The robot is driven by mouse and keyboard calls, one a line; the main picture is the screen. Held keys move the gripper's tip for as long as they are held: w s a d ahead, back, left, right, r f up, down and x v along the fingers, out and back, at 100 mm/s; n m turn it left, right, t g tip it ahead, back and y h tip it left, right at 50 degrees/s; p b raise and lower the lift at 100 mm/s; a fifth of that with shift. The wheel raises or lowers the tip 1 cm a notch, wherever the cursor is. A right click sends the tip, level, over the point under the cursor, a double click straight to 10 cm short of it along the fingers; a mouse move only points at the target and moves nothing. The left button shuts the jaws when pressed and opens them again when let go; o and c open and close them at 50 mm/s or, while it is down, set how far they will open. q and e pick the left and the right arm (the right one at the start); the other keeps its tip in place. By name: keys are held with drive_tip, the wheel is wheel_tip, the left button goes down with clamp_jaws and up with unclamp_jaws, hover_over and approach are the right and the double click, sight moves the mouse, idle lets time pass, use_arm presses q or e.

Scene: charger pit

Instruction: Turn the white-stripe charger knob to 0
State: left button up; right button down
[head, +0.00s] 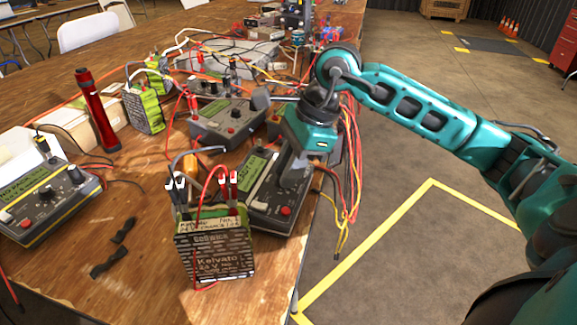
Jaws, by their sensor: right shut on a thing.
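A dark grey charger (262,202) with a green display and a red button lies near the table's right edge. A pale line runs across its face beside the display; I take it for the white-stripe charger, though the stripe is hard to make out. My right gripper (292,178) reaches down over the right part of its face and is shut on its knob. The gripper hides the knob, so its setting cannot be read. My left gripper is not in view.
A battery pack (215,250) with red and dark leads stands just in front of the charger. A yellow-striped charger (45,200) is at left, another charger (228,122) behind. Red and yellow cables (352,160) hang over the table's right edge. A red flashlight (97,110) stands at left.

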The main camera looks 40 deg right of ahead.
drive_tip(key=c, duration=1)
unclamp_jaws()
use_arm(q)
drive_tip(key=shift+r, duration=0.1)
use_arm(e)
drive_tip(key=shift+r, duration=0.1)
use_arm(q)
drive_tip(key=p, duration=0.1)
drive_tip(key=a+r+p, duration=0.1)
drive_tip(key=p, duration=0.1)
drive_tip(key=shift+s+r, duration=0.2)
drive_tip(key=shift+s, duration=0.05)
use_arm(e)
drive_tip(key=v, duration=1.2)
drive_tip(key=shift+s+d+r, duration=0.15)
drive_tip(key=shift+d+r, duration=0.05)
drive_tip(key=shift+r, duration=0.15)
